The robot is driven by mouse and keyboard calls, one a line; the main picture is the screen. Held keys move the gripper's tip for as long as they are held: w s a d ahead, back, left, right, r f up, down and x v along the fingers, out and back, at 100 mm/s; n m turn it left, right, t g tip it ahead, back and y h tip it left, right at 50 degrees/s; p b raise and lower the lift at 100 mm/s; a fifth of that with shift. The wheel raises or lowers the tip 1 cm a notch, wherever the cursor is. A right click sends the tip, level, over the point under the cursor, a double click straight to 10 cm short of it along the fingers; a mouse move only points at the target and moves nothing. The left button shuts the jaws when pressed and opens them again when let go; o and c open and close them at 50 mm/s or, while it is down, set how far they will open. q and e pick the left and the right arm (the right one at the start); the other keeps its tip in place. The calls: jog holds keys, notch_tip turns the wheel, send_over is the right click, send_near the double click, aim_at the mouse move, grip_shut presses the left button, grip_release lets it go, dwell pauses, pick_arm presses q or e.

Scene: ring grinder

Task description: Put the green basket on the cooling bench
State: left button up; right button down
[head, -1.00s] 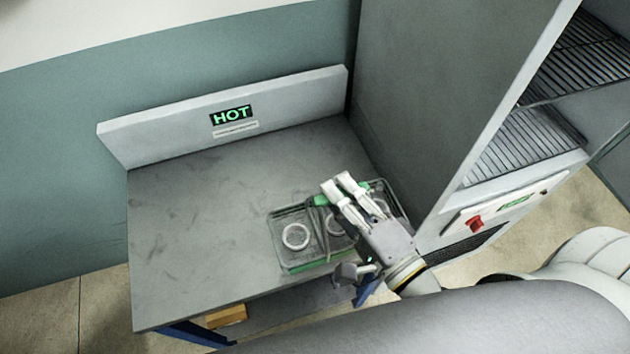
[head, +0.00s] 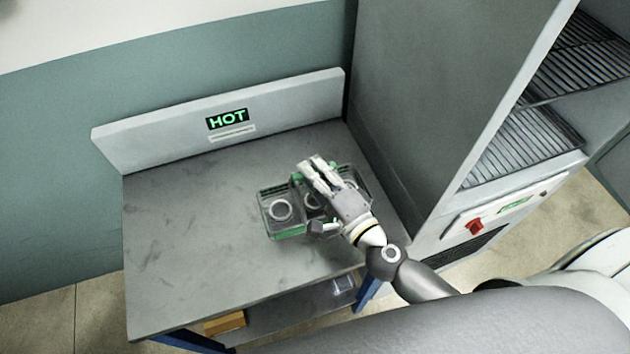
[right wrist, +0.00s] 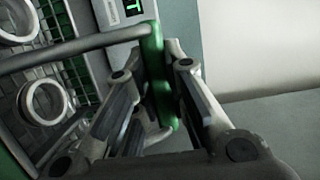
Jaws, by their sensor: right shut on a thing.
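The green basket (head: 274,233) is a wire basket with green trim and pale rings inside. It is over the right part of the grey cooling bench (head: 190,245), under the HOT sign; whether its base touches the top I cannot tell. My right gripper (head: 318,168) reaches over the basket and is shut on its handle. In the right wrist view the fingers (right wrist: 158,95) close around the green grip of the handle, with the basket (right wrist: 60,60) and its rings at the left. The gripper hides part of the basket. My left gripper is not in view.
A tall grey cabinet (head: 420,110) with wire shelves (head: 525,145) and a red switch (head: 474,227) stands right of the bench. A low back panel (head: 290,108) closes the bench's rear. The left half of the benchtop is clear. A lower shelf holds a wooden block (head: 225,322).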

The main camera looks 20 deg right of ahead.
notch_tip(320, 180, down, 3)
jog(key=shift+r+b, duration=0.1)
jog(key=shift+b, duration=0.9)
jog(key=shift+r, duration=0.1)
jog(key=c, duration=1.9)
grip_release()
jog(key=shift+f, duration=0.3)
jog(key=o, duration=0.4)
jog(key=shift+s, duration=0.1)
jog(key=shift+o, duration=0.2)
jog(key=shift+r, duration=0.15)
